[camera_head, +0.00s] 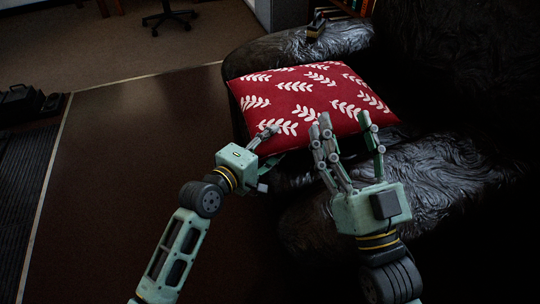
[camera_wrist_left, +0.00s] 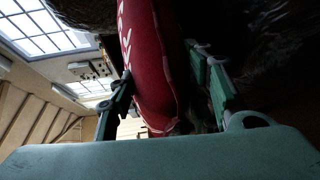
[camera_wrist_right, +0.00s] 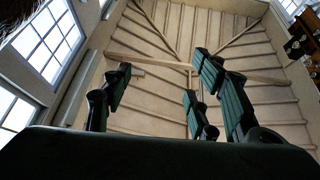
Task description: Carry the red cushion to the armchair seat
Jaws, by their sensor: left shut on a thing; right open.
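The red cushion (camera_head: 305,98) with white leaf sprigs lies over the left part of the dark, glossy armchair (camera_head: 440,165), spanning its left armrest and the seat side. My left gripper (camera_head: 268,145) is shut on the cushion's near left corner. In the left wrist view the cushion (camera_wrist_left: 152,70) stands between the two sets of fingers. My right gripper (camera_head: 348,135) is open, with its fingers up in front of the cushion's near right edge. In the right wrist view nothing is between its fingers (camera_wrist_right: 160,95). The cushion hides part of the seat beneath it.
A small dark object (camera_head: 316,27) sits on the armrest behind the cushion. An office chair base (camera_head: 168,15) stands at the far left. Dark items (camera_head: 22,102) lie at the left edge. The brown floor (camera_head: 140,130) left of the armchair is clear.

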